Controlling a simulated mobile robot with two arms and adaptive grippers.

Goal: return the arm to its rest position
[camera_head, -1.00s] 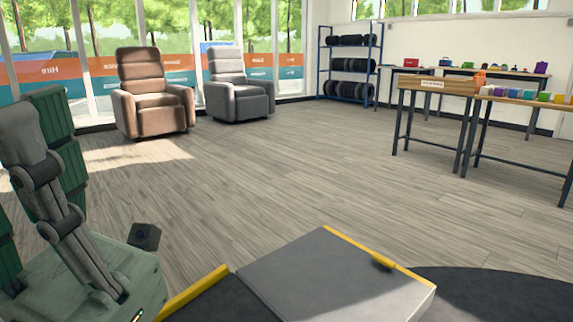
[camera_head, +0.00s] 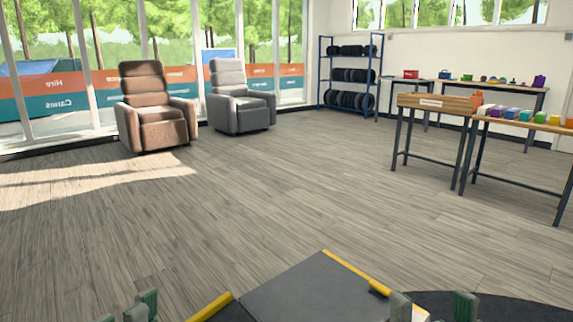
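My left gripper (camera_head: 130,312) shows at the bottom edge, left of centre. Only its grey-green fingertips are in view, with a gap between them, and nothing shows in that gap. My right gripper (camera_head: 432,308) shows at the bottom edge, right of centre. Its two fingertips stand well apart with nothing seen between them. Both arms are otherwise below the picture, so their links are hidden. Both grippers are low and far from the furniture.
A brown recliner (camera_head: 158,112) and a grey recliner (camera_head: 238,100) stand by the windows. A blue rack (camera_head: 348,75) holds dark rolls. Tables (camera_head: 515,122) with small coloured things stand at the right. The wooden floor (camera_head: 290,200) between is clear.

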